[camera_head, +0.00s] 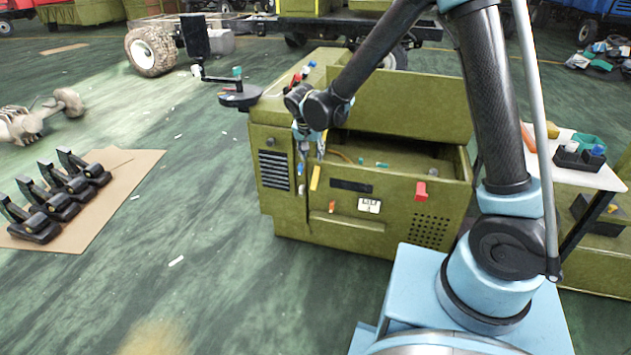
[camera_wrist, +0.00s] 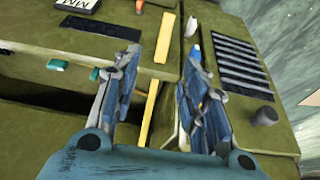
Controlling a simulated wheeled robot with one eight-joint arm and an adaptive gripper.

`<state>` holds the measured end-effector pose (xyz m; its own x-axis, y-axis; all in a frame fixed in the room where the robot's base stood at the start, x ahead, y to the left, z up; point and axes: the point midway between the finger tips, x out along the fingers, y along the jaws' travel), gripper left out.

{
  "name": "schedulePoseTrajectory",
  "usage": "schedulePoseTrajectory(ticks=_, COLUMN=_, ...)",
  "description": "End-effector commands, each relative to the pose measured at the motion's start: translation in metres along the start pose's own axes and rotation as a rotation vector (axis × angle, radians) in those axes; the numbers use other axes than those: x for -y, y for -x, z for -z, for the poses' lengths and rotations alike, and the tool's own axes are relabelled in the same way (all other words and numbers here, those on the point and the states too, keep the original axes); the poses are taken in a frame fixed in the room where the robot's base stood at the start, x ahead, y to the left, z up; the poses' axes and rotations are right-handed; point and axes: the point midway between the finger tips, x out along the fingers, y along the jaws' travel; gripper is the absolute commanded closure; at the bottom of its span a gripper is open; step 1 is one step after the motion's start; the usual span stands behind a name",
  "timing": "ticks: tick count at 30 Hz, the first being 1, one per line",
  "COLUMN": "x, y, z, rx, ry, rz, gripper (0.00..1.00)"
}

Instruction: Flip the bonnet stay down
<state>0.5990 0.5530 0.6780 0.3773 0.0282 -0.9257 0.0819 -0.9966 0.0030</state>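The green vehicle body (camera_head: 350,222) stands in front of me with its bonnet panel (camera_head: 410,106) raised at the back of an open bay. A yellow bar (camera_head: 316,177), which may be the bonnet stay, shows at the bay's front left corner. In the wrist view a yellow strip (camera_wrist: 164,38) lies beyond my fingertips, and another yellow piece (camera_wrist: 150,112) shows between the fingers. I cannot tell whether they are one part. My gripper (camera_wrist: 163,62) is open, its blue-grey fingers apart over the bay edge; it also shows in the head view (camera_head: 308,143). I see no firm contact.
A round black knob (camera_wrist: 265,116) and a slotted vent (camera_wrist: 245,65) lie right of my gripper. A dark round part on an arm (camera_head: 240,96) juts out at the body's left corner. A side table (camera_head: 590,178) stands right.

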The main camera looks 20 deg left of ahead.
Motion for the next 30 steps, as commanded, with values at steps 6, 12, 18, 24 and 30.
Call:
schedulePoseTrajectory(ticks=6, x=0.009, y=-0.009, z=-0.006, rx=-0.004, ry=-0.002, rz=0.003, gripper=0.60)
schedulePoseTrajectory(ticks=12, x=0.009, y=-0.031, z=-0.006, rx=-0.004, ry=-0.001, rz=0.003, gripper=0.60)
schedulePoseTrajectory(ticks=18, x=0.009, y=-0.059, z=-0.005, rx=-0.004, ry=-0.002, rz=0.003, gripper=0.60)
schedulePoseTrajectory(ticks=24, x=0.009, y=-0.087, z=-0.006, rx=-0.004, ry=-0.001, rz=0.003, gripper=0.60)
schedulePoseTrajectory(ticks=30, x=0.009, y=-0.114, z=-0.005, rx=-0.004, ry=-0.002, rz=0.003, gripper=0.60)
